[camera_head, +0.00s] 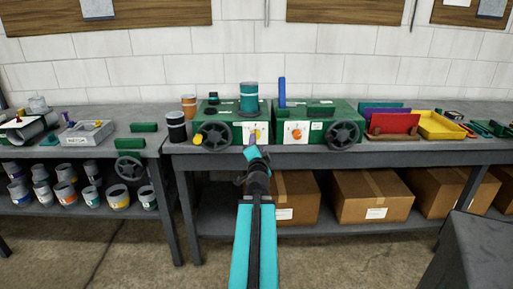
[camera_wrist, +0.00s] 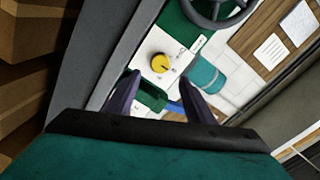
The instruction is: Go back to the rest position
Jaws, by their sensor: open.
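My arm reaches forward from the bottom of the head view toward the workbench (camera_head: 350,156). My gripper (camera_head: 252,152) is in front of a green machine (camera_head: 232,128) with a white panel and a yellow knob (camera_head: 254,133). In the wrist view my gripper (camera_wrist: 159,80) is open, its two dark fingers spread with nothing held between them. The yellow knob (camera_wrist: 160,63) lies beyond the fingertips, apart from them. The knob's lower part is close to the gripper in the head view. The exact gap to the panel is hard to tell.
Black handwheels (camera_head: 214,136) and (camera_head: 343,132) stick out from the machine fronts. A teal cylinder (camera_head: 248,97) stands on the machine. Cardboard boxes (camera_head: 371,196) fill the lower shelf. A dark grey block (camera_head: 478,250) stands at the lower right. Floor at the lower left is clear.

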